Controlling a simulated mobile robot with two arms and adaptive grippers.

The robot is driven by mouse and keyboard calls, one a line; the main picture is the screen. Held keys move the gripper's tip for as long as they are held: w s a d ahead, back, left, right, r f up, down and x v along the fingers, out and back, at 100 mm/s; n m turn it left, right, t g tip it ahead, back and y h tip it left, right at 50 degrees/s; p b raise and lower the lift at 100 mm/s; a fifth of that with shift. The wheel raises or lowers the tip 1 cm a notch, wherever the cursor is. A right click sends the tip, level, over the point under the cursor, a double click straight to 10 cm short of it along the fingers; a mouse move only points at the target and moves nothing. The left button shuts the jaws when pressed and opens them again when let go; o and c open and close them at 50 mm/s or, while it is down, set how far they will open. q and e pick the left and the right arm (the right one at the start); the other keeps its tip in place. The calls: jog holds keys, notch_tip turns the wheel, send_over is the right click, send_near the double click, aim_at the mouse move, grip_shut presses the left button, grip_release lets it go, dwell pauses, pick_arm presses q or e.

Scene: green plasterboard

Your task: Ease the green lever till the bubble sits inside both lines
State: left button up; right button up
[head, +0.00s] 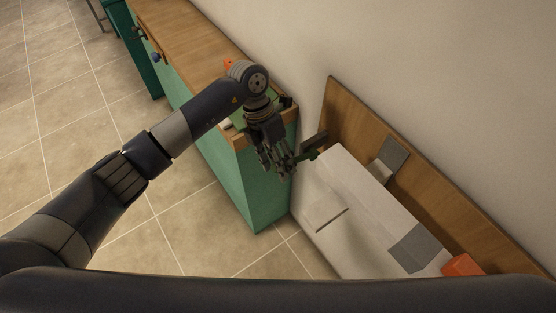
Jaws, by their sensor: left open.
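My left gripper (280,168) hangs at the near end of a green cabinet with its fingers pointing down. It is open, and I see nothing between its fingers. A dark bar with a greenish tip (313,154) sticks out just right of the fingers, at the corner of a white unit; it may be the green lever, but I cannot tell. I cannot tell whether the fingers touch it. A green patch (238,121) shows on the cabinet top, partly hidden behind my left wrist. I cannot make out a bubble or its lines. My right gripper is not in view.
The green cabinet (258,190) has a wooden top (185,40) with a small orange thing (228,65) on it. The white unit (345,225) has grey plates, an orange block (462,265) and a wooden backboard (420,195) against the wall. Tiled floor lies open at left.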

pick_arm(q)
jog(key=shift+s+f, duration=0.2)
jog(key=shift+f, duration=0.05)
grip_shut()
jog(key=shift+f+b, duration=0.4)
jog(key=shift+b, duration=0.05)
jog(key=f+h+b, duration=0.1)
jog(key=b, duration=0.1)
jog(key=f+t+h+b, duration=0.1)
jog(key=b, duration=0.2)
jog(key=f+t+h+b, duration=0.1)
jog(key=b, duration=0.1)
jog(key=shift+s+a+f+m, duration=0.2)
jog(key=shift+a+m, duration=0.1)
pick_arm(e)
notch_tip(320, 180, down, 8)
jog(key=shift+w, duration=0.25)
pick_arm(q)
grip_release()
